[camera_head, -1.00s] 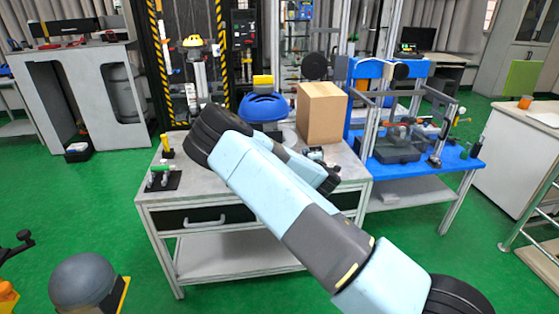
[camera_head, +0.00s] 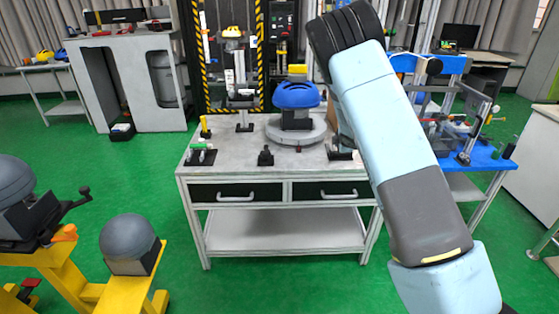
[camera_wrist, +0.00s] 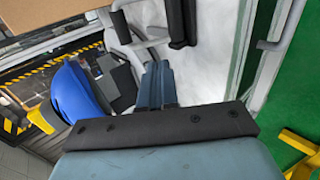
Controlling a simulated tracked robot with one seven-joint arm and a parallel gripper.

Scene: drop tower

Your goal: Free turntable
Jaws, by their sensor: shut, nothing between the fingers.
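The turntable (camera_head: 312,139) is a round grey disc on the workbench. A dark block on it carries a blue helmet (camera_head: 297,95) with a yellow piece on top. Small black fixtures stand around the disc, one in front (camera_head: 265,157) and one at right (camera_head: 340,153); whether they clamp it I cannot tell. My arm hides the disc's right surroundings and my gripper in the head view. In the wrist view my gripper (camera_wrist: 155,68) is shut and empty, near the blue helmet (camera_wrist: 75,90), with a grey-and-black fixture (camera_wrist: 180,22) beyond the fingertips.
The workbench (camera_head: 228,160) has two drawers. Small green-and-black fixtures (camera_head: 200,155) lie at its left. A striped safety frame (camera_head: 205,60) stands behind. A cardboard box (camera_wrist: 45,14) shows in the wrist view. A blue table (camera_head: 490,158) stands at right. Yellow stands with grey domes (camera_head: 130,243) are at front left.

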